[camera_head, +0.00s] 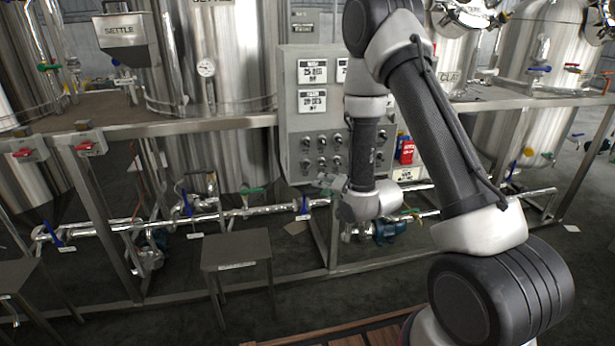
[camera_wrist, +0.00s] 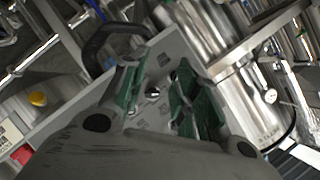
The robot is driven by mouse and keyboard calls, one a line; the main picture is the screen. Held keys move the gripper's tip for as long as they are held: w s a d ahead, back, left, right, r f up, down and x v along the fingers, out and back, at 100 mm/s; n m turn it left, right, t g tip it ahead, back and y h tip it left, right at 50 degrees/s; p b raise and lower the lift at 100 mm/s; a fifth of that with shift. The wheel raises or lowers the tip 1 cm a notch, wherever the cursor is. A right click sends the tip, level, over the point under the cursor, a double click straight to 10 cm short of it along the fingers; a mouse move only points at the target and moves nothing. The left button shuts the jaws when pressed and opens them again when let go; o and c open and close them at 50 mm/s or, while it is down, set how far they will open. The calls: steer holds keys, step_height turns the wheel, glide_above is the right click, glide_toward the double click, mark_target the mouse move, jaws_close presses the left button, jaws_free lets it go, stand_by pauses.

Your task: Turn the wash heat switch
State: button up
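The grey control panel (camera_head: 295,150) stands upright on the frame, with displays above and rows of small dark knob switches (camera_head: 322,142) below. The switch labels are too small to read, so I cannot tell which is the wash heat switch. My gripper (camera_head: 330,182) is at the panel's lower edge in the head view, and my arm hides the panel's right part. In the wrist view my gripper (camera_wrist: 160,97) is open, its green-padded fingers apart. A small shiny knob (camera_wrist: 153,92) on the panel (camera_wrist: 168,52) shows between them; contact cannot be told.
Steel tanks (camera_head: 225,130) stand behind the frame. A metal beam (camera_head: 190,125) runs left of the panel, with pipes (camera_head: 240,212) and valves below. A small table (camera_head: 237,248) stands in front. Open floor lies in front.

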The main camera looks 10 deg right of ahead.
mark_target(308, 167)
steer(key=shift+m+t+y, duration=0.3)
steer(key=shift+m+t, duration=0.4)
steer(key=shift+t, duration=0.1)
steer(key=w+a, duration=0.1)
steer(key=w, duration=0.1)
steer(key=w+a+r, duration=0.1)
steer(key=w, duration=0.2)
steer(key=w+a+r, duration=0.1)
steer(key=w, duration=0.2)
steer(key=shift+w, duration=0.15)
jaws_close()
